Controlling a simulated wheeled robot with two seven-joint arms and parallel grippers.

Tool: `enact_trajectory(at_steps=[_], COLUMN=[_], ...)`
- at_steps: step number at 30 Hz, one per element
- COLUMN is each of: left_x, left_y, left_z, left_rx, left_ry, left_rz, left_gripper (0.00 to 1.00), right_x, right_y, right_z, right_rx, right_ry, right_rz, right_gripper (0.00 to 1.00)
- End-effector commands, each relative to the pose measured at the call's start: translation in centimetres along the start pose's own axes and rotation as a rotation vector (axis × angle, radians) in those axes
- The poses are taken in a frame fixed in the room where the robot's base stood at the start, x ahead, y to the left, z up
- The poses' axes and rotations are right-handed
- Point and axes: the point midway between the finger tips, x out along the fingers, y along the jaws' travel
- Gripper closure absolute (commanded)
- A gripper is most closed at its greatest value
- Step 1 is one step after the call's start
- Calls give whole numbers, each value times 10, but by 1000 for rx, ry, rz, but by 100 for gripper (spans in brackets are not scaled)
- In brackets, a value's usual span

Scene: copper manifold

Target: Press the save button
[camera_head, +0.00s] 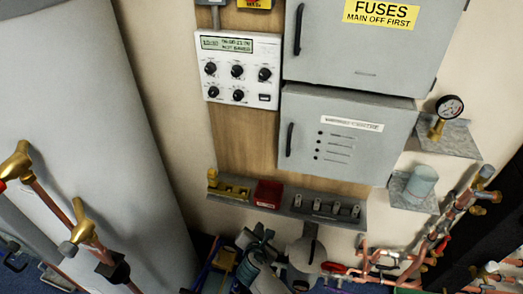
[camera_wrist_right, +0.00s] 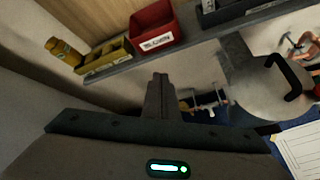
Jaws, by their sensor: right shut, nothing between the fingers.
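A white control panel (camera_head: 237,68) with a green display and several black knobs is mounted on the wooden board in the head view. A small dark rectangular button (camera_head: 264,98) sits at its lower right; its label is too small to read. My right gripper (camera_head: 263,238) is low at the bottom of the head view, below the shelf and well below the panel. In the right wrist view its fingers (camera_wrist_right: 160,95) are together and empty, below the shelf edge. The panel is outside the wrist view. My left gripper is not in view.
A grey shelf (camera_head: 235,198) carries a red bin (camera_head: 268,194), a yellow tray (camera_head: 233,191) and a yellow bottle (camera_head: 213,177). Grey cabinets (camera_head: 345,135) stand right of the panel. Copper pipework (camera_head: 400,265) is at lower right, and a large grey cylinder (camera_head: 95,110) at left.

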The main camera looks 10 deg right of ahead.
Motion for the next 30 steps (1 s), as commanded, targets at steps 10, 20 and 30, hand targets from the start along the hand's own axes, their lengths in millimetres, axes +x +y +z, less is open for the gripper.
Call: enact_trajectory(at_steps=[10,20,30], left_x=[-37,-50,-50], left_y=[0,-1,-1], left_z=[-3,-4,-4], left_rx=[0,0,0], left_ry=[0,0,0], left_rz=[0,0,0], left_gripper=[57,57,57], right_x=[-96,-170,-176], right_y=[167,226,229], right_z=[172,258,264], right_rx=[-389,-546,-559], right_ry=[-380,-596,-614], right_rz=[76,22,13], right_gripper=[100,100,100])
